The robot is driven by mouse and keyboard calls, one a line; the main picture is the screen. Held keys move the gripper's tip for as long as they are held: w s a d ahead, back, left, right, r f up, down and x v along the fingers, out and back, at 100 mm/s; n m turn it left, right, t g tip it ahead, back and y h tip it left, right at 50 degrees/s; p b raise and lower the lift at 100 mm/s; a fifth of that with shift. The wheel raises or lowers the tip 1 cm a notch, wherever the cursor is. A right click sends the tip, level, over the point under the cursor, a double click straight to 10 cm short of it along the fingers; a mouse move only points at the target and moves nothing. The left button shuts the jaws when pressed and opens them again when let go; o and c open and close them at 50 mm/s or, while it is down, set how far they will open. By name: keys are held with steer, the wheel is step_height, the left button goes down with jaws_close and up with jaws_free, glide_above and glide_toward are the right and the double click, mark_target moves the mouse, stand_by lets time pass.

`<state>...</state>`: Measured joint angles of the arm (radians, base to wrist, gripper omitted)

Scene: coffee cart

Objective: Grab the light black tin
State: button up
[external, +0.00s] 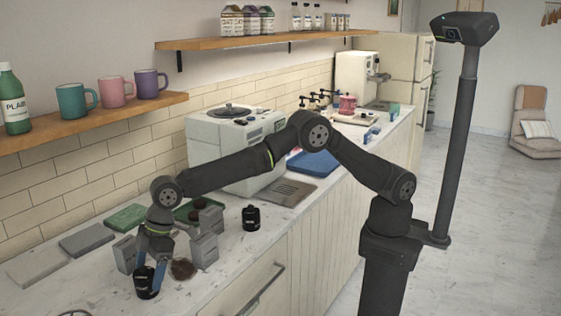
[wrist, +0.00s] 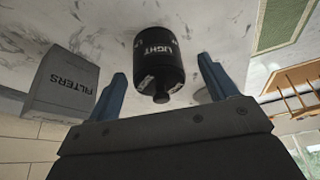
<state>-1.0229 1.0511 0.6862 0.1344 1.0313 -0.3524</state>
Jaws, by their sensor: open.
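A black tin with white lettering reading "LIGHT" (wrist: 158,62) stands between my gripper's two blue fingers in the wrist view, with a gap visible on each side. In the external view this black tin (external: 146,284) is on the counter at the lower left. My gripper (external: 150,274) points down over it, fingers open on either side, and also shows in the wrist view (wrist: 163,72). The fingers partly cover the tin in the external view. A second black tin (external: 251,218) stands farther right on the counter; its label is too small to read.
A grey box marked "FILTERS" (wrist: 65,85) stands close beside the left finger in the wrist view. Grey boxes (external: 205,250) and a brown round item (external: 183,268) are near my gripper. Flat grey and green slabs (external: 126,217) lie behind. A white machine (external: 232,150) stands farther along.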

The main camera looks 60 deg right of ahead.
mark_target(147, 270)
steer(key=shift+x, duration=1.75)
steer(key=shift+w, duration=0.1)
steer(key=c, duration=1.1)
steer(key=shift+c, duration=0.2)
steer(key=shift+r, duration=0.15)
